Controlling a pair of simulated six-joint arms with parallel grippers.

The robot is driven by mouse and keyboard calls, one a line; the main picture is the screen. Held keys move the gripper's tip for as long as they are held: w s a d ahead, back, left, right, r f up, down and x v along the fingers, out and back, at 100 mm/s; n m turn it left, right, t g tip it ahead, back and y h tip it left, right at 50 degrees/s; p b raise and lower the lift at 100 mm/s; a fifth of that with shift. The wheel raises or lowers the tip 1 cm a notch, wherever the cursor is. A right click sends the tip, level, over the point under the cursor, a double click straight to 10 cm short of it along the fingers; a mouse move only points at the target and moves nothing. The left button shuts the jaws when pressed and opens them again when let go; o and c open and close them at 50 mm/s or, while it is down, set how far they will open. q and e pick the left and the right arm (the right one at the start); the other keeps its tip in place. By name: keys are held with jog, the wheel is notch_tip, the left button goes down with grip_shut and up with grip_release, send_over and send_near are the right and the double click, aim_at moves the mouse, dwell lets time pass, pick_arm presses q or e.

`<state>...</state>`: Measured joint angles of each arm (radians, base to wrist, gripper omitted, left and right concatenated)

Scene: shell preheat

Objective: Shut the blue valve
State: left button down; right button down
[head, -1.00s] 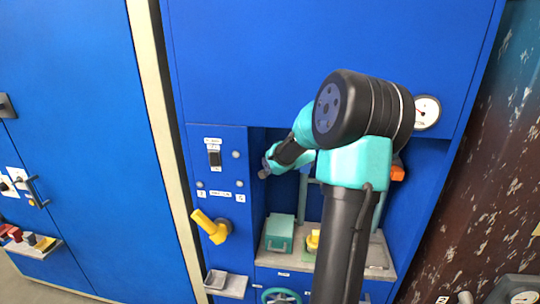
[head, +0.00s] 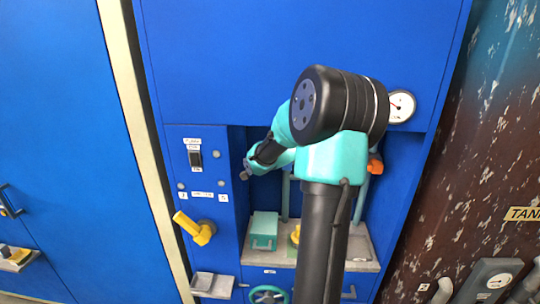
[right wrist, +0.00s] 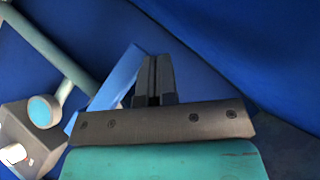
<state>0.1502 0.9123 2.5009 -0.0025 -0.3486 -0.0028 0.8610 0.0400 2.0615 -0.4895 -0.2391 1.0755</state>
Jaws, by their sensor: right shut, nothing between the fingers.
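In the right wrist view my right gripper (right wrist: 153,62) is shut with nothing between its fingers. A flat, lighter blue bar (right wrist: 122,72) lies just left of and partly behind the fingers; it may be the blue valve's handle, but I cannot be sure. I cannot tell whether the fingers touch it. In the head view my right arm reaches into the cabinet's recess, and its fingers cannot be made out there. No blue valve handle is clear in the head view; my arm covers part of the recess. My left gripper is not in view.
A yellow lever (head: 194,229) sits on the left panel. A teal box (head: 263,231) stands on the recess shelf, above a teal handwheel (head: 268,295). An orange part (head: 375,164) and a gauge (head: 401,106) are at right. A teal pipe (right wrist: 52,45) runs near the gripper.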

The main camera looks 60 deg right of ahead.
jog(key=v, duration=1.6)
jog(key=shift+s+a, duration=0.1)
